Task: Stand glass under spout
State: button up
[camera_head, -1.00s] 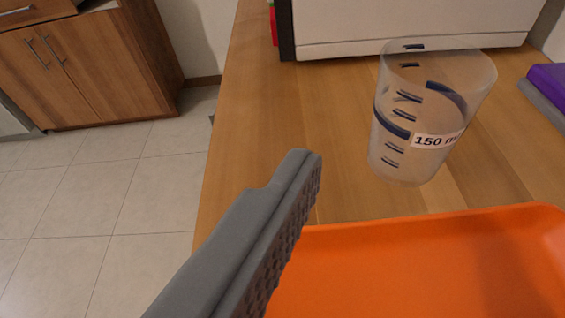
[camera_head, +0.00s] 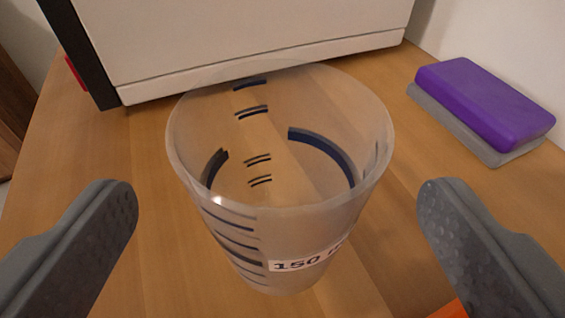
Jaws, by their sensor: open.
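A clear, tapered measuring glass (camera_head: 300,235) with dark graduation marks and a "150" label stands upright on the wooden counter, in the middle of the view. It looks empty. My gripper (camera_head: 278,198) is open, with one grey finger to the left of the glass and one to the right. There is a gap on both sides and neither finger appears to touch it. No spout is in view.
A white box-like appliance (camera_head: 240,40) with a dark left edge stands behind the glass. A purple and grey sponge-like block (camera_head: 485,105) lies at the right near the wall. An orange tray (camera_head: 452,311) corner shows at the bottom right. Counter (camera_head: 130,150) around the glass is clear.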

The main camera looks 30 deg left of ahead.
jog(key=shift+b+x, duration=0.3)
jog(key=shift+x, duration=1.3)
jog(key=shift+d, duration=0.1)
jog(key=c, duration=1.3)
jog(key=shift+o, duration=0.2)
